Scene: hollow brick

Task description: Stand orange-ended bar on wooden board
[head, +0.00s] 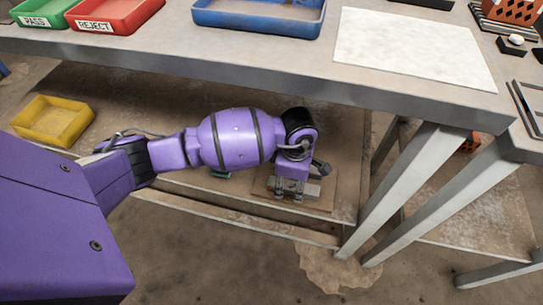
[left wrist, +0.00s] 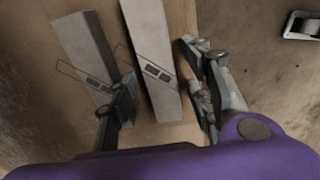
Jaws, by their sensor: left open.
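My left gripper (head: 290,193) reaches down under the table to a wooden board (head: 325,205) on the lower shelf. In the left wrist view the gripper (left wrist: 163,100) is open, with one finger on each side of a pale grey bar (left wrist: 153,55). A second grey bar (left wrist: 85,45) lies to the left, outside the fingers. The wooden board shows between the two bars (left wrist: 118,20). No orange end shows on either bar, so I cannot tell which is the orange-ended one. In the head view the arm and gripper partly hide the bars. My right gripper is out of view.
The table edge (head: 250,75) overhangs the shelf, and grey legs (head: 400,190) stand to the right. A yellow bin (head: 52,121) sits at left on the shelf. Green, red and blue trays (head: 258,22) and a white sheet (head: 415,45) lie on the tabletop.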

